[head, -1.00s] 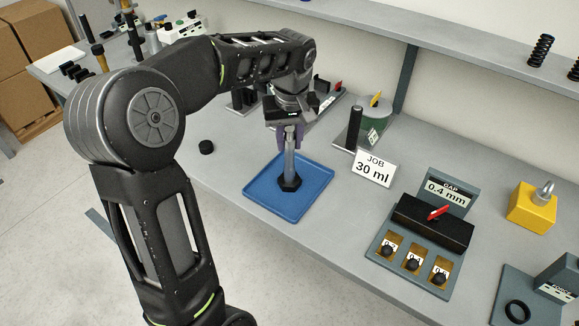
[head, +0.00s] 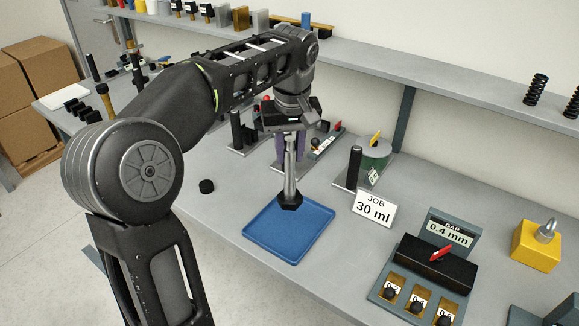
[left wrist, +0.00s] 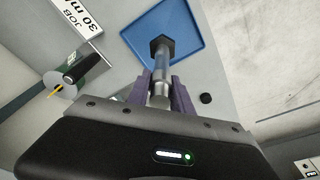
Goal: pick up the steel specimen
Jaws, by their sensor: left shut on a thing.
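The steel specimen (head: 290,170) is a bright upright rod with a dark hexagonal foot. My left gripper (head: 290,145) is shut on its upper part, with purple fingers on either side of the rod. The specimen hangs above the blue tray (head: 270,243), its foot over the tray's far part. In the left wrist view the specimen (left wrist: 160,72) runs out from between the fingers (left wrist: 160,92), its foot over the blue tray (left wrist: 188,38). My right gripper is in neither view.
A small black disc (head: 206,186) lies left of the tray. A "JOB 30 ml" sign (head: 374,208) and a black post (head: 354,166) stand to the right. The gap gauge block (head: 432,262) is at front right. A shelf (head: 400,75) runs along the back.

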